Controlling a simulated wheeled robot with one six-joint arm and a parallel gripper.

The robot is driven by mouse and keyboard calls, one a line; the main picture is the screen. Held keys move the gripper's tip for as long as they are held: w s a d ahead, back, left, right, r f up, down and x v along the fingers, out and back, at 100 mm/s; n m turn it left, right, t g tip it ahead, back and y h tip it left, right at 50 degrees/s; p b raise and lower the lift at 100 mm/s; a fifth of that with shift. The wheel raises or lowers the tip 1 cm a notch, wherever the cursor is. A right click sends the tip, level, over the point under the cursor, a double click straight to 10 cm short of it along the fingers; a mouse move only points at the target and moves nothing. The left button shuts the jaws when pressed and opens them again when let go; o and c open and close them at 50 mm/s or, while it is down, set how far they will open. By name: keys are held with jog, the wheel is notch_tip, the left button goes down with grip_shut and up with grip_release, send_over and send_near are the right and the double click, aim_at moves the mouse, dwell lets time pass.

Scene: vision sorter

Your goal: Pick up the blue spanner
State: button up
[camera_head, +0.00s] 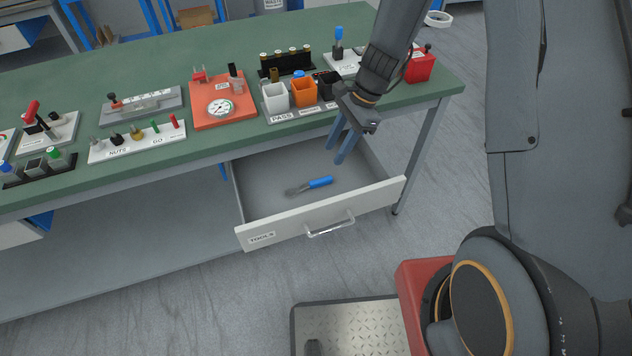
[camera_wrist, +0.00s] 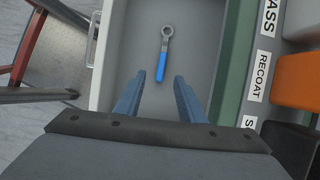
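The blue spanner (camera_head: 310,186) lies on the floor of the open drawer (camera_head: 262,201), with its blue handle to the right and its grey head to the left in the head view. In the wrist view the spanner (camera_wrist: 163,54) has its ring end away from me and its handle toward my fingers. My gripper (camera_head: 342,150) is above the drawer, up and to the right of the spanner. In the wrist view my gripper (camera_wrist: 156,88) has its two blue fingers apart with nothing between them. The whole spanner is visible.
The drawer's white front (camera_head: 320,213), labelled TOOLS, has a handle (camera_head: 331,226). The green workbench (camera_head: 226,140) edge overhangs the drawer's back. On it, near my gripper, stand white, orange and black bins, with the orange bin (camera_head: 303,93) in the middle. The rest of the drawer looks empty.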

aim_at(317, 181)
jog(key=p+x, duration=0.1)
jog(key=x, duration=0.5)
jog(key=p+x, duration=0.1)
jog(key=x, duration=0.5)
jog(key=shift+w+a+f, duration=0.15)
jog(key=shift+a+f, duration=0.05)
jog(key=shift+a, duration=0.1)
grip_shut()
